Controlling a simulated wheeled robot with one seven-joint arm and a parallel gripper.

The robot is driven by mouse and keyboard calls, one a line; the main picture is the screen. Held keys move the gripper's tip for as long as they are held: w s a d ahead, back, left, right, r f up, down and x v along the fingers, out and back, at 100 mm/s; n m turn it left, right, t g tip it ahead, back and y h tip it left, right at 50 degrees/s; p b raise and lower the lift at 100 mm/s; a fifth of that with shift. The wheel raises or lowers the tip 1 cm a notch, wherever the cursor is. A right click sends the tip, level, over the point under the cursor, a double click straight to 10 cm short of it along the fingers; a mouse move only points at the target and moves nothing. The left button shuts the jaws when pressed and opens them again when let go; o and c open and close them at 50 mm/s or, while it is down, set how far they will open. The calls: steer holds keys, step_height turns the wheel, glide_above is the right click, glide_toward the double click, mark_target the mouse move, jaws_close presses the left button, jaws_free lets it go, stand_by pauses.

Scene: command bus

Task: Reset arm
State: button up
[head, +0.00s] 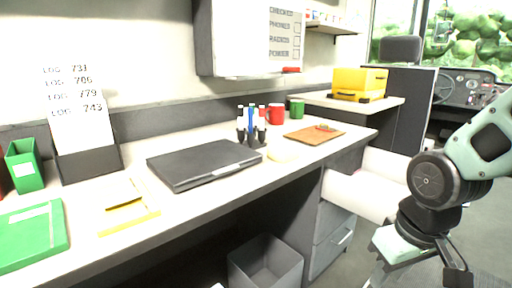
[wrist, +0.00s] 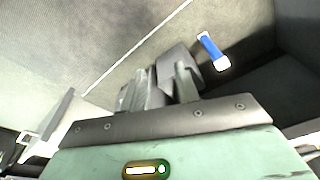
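My arm shows at the right of the head view, with its pale green and black links in front of the desk's right end. My gripper (wrist: 160,88) shows in the wrist view, with its grey fingers near the middle of the picture. The fingers look close together, and grey parts overlap between them, so I cannot tell whether they are open or shut. No held object is clear. A blue and white cylinder (wrist: 212,50) lies beyond the fingers in the wrist view, apart from them, on what looks like the floor.
The desk (head: 215,205) carries a closed black laptop (head: 203,163), a pen holder (head: 252,136), a red mug (head: 276,114) and a brown clipboard (head: 315,134). A grey bin (head: 266,265) stands below it. A yellow case (head: 358,84) sits behind. Some grey floor is open at right.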

steer(key=s+a+r+n+g, duration=0.15)
steer(key=s+a+n, duration=0.35)
steer(key=s+a, duration=0.55)
step_height(320, 180, up, 28)
steer(key=p, duration=2.7)
steer(key=shift+s+a+f, duration=0.15)
steer(key=shift+a+f, duration=0.1)
steer(key=shift+a, duration=0.05)
